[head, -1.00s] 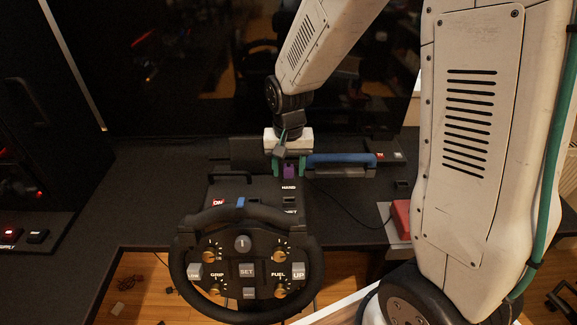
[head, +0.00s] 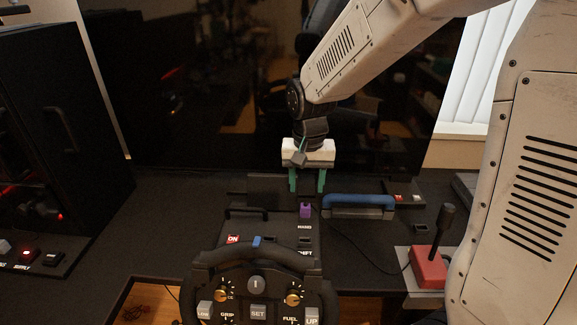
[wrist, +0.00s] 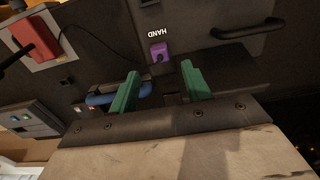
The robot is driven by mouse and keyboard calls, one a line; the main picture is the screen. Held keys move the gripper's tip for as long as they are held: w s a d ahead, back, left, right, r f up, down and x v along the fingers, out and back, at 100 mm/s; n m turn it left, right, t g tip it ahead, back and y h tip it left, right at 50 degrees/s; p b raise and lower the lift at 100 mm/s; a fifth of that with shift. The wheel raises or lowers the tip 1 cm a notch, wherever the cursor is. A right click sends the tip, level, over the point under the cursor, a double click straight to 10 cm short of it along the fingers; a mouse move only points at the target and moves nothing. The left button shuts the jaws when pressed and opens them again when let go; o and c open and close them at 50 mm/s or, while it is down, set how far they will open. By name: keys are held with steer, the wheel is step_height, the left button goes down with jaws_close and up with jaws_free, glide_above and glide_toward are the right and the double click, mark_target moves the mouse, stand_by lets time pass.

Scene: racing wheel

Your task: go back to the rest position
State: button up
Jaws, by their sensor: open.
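My gripper (head: 307,182) is open and empty, its two green fingers pointing down above the back of the black control panel (head: 275,225). A purple lever (head: 305,210) labelled HAND stands on the panel below the fingers. In the wrist view the purple lever (wrist: 158,52) shows beyond my open gripper (wrist: 162,80), apart from both fingers. The black racing wheel (head: 258,284) is at the bottom of the head view, its lower part cut off.
A blue-handled bar (head: 358,202) lies right of the lever. A red joystick box (head: 429,266) stands farther right on a light plate. A dark screen (head: 230,90) rises behind the desk. A black cabinet (head: 55,130) stands at left. The desk between cabinet and panel is clear.

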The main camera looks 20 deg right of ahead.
steer(key=shift+s, duration=0.1)
steer(key=s+d+r+n, duration=0.1)
steer(key=s+r, duration=0.2)
steer(key=s, duration=0.5)
steer(key=s+d+r+n+t, duration=0.1)
steer(key=s+r+n, duration=0.1)
steer(key=s+r, duration=0.2)
steer(key=s+d+r+n, duration=0.1)
steer(key=s+r, duration=0.3)
steer(key=s, duration=0.7)
steer(key=shift+s+d+r+n, duration=0.2)
steer(key=shift+s+n, duration=0.1)
steer(key=shift+s, duration=0.05)
stand_by(1.0)
